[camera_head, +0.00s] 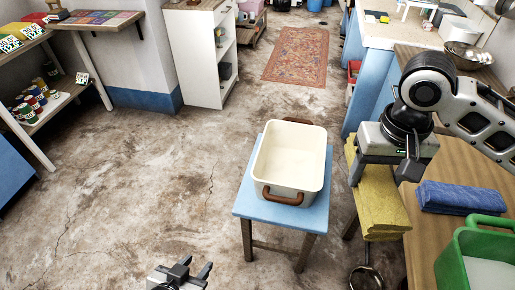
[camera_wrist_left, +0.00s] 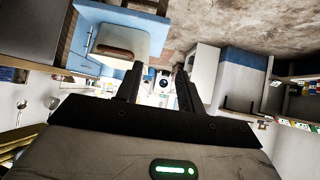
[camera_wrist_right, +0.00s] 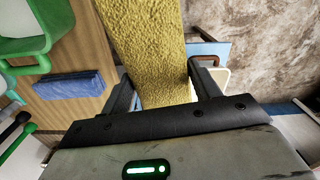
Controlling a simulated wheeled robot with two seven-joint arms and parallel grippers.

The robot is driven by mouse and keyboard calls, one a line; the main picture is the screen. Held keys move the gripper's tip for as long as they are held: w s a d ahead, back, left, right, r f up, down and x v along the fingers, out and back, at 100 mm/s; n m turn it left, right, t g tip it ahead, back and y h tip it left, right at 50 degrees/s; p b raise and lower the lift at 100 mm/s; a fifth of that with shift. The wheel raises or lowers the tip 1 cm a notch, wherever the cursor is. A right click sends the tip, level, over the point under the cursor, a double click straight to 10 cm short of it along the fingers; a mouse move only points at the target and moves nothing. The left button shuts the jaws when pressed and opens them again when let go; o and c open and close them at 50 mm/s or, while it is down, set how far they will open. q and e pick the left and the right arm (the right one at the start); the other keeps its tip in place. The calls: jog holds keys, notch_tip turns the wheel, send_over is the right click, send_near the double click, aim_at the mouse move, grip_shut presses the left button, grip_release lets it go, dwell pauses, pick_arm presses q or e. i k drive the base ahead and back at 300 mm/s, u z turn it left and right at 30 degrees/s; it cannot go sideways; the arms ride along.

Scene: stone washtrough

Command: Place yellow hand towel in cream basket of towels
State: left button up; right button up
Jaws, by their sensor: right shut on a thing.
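In the right wrist view, the towel (camera_wrist_right: 158,45) lies between the two fingers of my right gripper (camera_wrist_right: 160,78). The cream basket (camera_head: 290,155) has brown handles and stands on a blue stool, left of the towel and apart from it. Its visible inside looks empty. My left gripper (camera_head: 188,270) is open and empty at the bottom of the head view, over the floor. The basket also shows in the left wrist view (camera_wrist_left: 125,35).
The blue stool (camera_head: 243,195) stands on bare floor. A folded blue towel (camera_head: 460,197) and a green tub (camera_head: 445,262) are on the wooden table at right. A metal bowl (camera_head: 466,55) sits farther back. The floor at left is clear up to the shelf (camera_head: 40,125).

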aim_at(281, 172)
jog(key=u, duration=0.1)
jog(key=i, duration=0.8)
jog(key=u, duration=0.6)
